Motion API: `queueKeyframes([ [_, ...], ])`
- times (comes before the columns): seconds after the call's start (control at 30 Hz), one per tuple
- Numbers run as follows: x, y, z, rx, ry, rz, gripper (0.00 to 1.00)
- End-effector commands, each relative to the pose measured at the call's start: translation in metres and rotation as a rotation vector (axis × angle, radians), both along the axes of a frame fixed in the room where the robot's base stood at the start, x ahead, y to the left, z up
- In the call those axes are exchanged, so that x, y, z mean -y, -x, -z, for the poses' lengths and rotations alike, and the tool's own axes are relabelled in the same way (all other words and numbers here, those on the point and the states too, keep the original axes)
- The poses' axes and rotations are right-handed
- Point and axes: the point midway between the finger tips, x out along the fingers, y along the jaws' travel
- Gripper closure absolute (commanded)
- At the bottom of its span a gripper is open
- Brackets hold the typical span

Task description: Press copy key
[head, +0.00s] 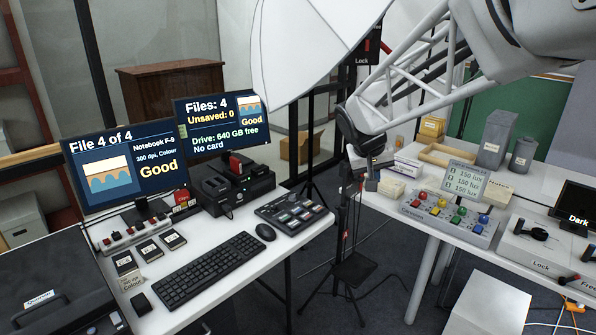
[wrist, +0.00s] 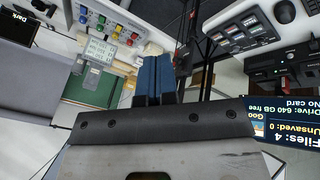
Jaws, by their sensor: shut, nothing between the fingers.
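A dark key panel (head: 270,212) with several light-topped keys lies on the left desk, right of the mouse. It also shows upside down in the wrist view (wrist: 219,41). The key labels are too small to read, so I cannot tell which is the copy key. My gripper (head: 371,186) hangs in the air over the gap between the two desks, right of the panel and apart from it. In the wrist view its two blue fingers (wrist: 155,62) are together with nothing between them.
Left desk: keyboard (head: 212,270), mouse (head: 265,232), card dock (head: 232,190), and two monitors (head: 122,165), the right one reading "No card". A tripod stand (head: 346,235) stands between the desks. Right desk: a control box with coloured knobs (head: 447,219). A white umbrella (head: 310,45) hangs above.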

Motion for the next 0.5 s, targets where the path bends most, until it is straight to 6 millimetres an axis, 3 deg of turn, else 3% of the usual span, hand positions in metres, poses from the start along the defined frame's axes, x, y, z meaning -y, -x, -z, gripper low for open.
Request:
queueKeyframes([
  [0.5, -0.013, -0.113, 0.023, 0.045, 0.073, -0.018, 1.0],
])
